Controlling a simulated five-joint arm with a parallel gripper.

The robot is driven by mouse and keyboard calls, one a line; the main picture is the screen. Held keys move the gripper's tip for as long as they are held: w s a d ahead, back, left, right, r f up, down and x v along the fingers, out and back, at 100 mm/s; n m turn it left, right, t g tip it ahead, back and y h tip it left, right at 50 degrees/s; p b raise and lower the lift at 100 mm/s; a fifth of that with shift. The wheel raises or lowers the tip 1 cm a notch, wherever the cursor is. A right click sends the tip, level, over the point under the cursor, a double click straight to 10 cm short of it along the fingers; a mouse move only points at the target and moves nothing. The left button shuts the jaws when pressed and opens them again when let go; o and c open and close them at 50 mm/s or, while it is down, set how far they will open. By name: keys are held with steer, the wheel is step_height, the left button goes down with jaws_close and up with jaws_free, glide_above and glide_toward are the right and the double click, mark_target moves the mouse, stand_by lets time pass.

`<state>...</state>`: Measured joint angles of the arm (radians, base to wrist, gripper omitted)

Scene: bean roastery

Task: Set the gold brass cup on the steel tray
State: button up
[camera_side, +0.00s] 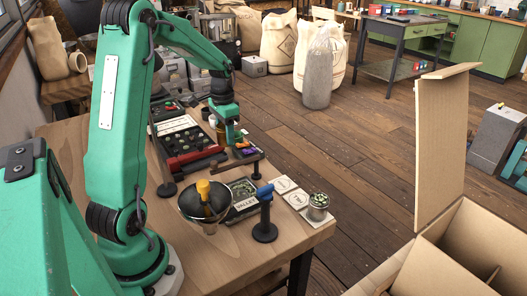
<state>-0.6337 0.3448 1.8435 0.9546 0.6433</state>
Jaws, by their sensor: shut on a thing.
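My gripper (231,140) is at the far right part of the wooden table, pointing down. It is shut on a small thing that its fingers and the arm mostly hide. A gold-coloured patch, which seems to be the gold brass cup (213,121), shows just left of the fingers; its outline is too small to make out fully. I cannot pick out the steel tray with certainty. A dark flat tray (242,208) with a label lies nearer the camera, below the gripper.
A metal bowl (190,203) with a yellow-handled tool, a blue-topped stand (265,232), white cards (284,184) and a tin (317,213) of green pieces crowd the near table. A red-edged case (196,158) lies left of my gripper.

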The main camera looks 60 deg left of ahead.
step_height(320, 180, up, 4)
steer(key=shift+f, duration=0.15)
steer(key=s+d, duration=0.4)
steer(key=d, duration=1)
step_height(320, 180, down, 8)
steer(key=shift+a, duration=0.1)
steer(key=shift+f, duration=2.8)
steer(key=shift+f, duration=0.6)
steer(key=o, duration=0.8)
steer(key=shift+c, duration=0.2)
